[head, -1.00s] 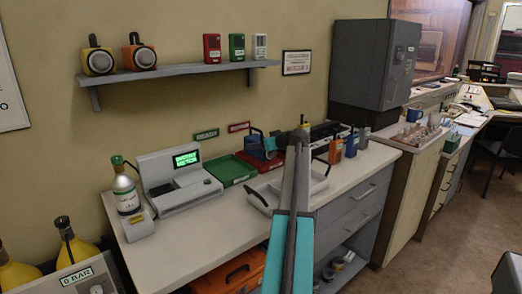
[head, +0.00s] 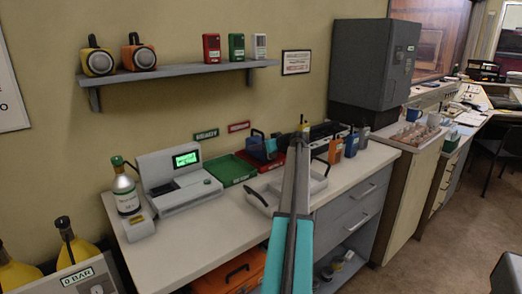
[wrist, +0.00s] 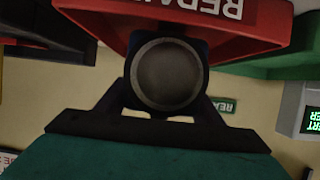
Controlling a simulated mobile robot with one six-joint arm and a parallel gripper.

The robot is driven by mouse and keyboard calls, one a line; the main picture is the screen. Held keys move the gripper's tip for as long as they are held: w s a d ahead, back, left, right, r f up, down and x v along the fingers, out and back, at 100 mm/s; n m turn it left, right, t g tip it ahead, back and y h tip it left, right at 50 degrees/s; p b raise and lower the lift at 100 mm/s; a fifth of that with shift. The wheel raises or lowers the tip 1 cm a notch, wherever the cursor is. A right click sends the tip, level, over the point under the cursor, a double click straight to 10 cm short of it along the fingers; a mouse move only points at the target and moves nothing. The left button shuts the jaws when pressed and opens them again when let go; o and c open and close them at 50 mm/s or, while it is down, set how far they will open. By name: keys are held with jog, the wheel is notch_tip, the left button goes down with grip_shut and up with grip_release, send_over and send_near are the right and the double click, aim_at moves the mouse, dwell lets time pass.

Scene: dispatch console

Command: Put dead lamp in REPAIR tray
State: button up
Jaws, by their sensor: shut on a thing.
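The dead lamp (wrist: 165,75) is dark blue with a round grey unlit lens, seen end-on in the wrist view. My gripper (wrist: 167,105) is shut on it, with a dark finger on each side. In the head view the lamp (head: 256,149), with its black handle, is over the red REPAIR tray (head: 272,163); I cannot tell whether it touches the tray. The tray also shows in the wrist view (wrist: 265,40), its label upside down behind the lamp. My arm hides part of the tray's right side in the head view.
A green tray (head: 231,172) adjoins the red one on the left, beside a grey tester (head: 185,187). A white tray (head: 318,182) lies in front. Orange (head: 335,151) and blue (head: 351,145) lamps stand to the right.

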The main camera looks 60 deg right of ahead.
jog(key=shift+f, duration=0.85)
jog(key=shift+f, duration=0.1)
jog(key=o, duration=1.5)
jog(key=shift+s+a, duration=0.1)
